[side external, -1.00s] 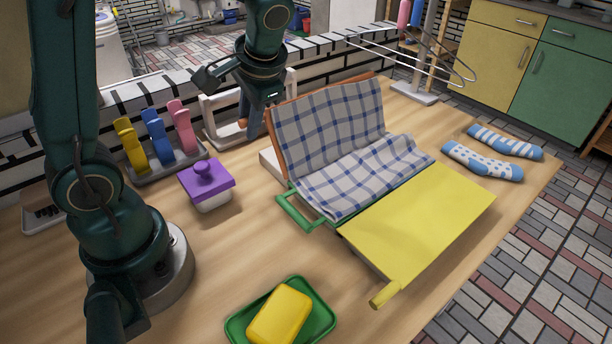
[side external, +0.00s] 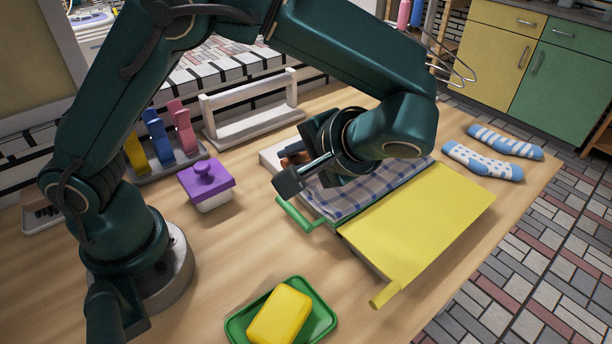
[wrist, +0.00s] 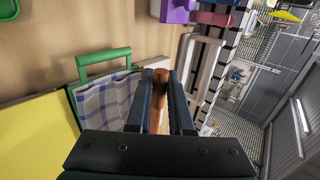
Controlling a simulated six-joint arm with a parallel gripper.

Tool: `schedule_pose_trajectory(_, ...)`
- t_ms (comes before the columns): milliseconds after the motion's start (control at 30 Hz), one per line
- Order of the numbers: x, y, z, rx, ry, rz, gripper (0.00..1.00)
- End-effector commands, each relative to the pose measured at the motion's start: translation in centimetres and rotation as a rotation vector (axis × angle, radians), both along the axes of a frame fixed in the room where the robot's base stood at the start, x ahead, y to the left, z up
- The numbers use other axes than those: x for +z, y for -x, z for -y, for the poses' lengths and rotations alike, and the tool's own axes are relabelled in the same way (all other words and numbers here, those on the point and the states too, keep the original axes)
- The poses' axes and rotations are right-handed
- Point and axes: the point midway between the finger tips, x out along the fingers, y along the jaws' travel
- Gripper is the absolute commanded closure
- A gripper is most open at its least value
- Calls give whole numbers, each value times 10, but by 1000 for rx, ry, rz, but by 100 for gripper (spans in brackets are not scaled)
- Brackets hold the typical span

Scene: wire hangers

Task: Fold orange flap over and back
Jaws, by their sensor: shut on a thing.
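My gripper (side external: 292,168) is low over the folding board, and my arm hides much of the board in the side view. In the wrist view my gripper (wrist: 163,78) is shut on the orange flap's handle (wrist: 159,88); a bit of orange also shows beside the jaws in the side view (side external: 297,158). The orange flap's panel is mostly hidden. The blue-and-white checked cloth (side external: 352,197) lies on the board's middle, its far part hidden. The yellow flap (side external: 430,215) lies flat at the right. The green handle (side external: 299,214) sticks out at the near side.
A purple-lidded box (side external: 207,183), a peg holder (side external: 165,160) and a white rack (side external: 255,112) stand left and behind. A yellow sponge (side external: 279,315) sits in a green dish (side external: 318,326) in front. Blue socks (side external: 482,161) lie at the right. Wood is bare around the dish.

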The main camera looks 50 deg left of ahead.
Motion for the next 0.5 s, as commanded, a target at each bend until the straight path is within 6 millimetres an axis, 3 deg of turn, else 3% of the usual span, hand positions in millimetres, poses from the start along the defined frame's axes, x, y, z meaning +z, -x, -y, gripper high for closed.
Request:
schedule_pose_trajectory(200,-19,0,24,-3,-94,-1,100)
schedule_pose_trajectory(500,-38,0,38,0,-173,-1,100)
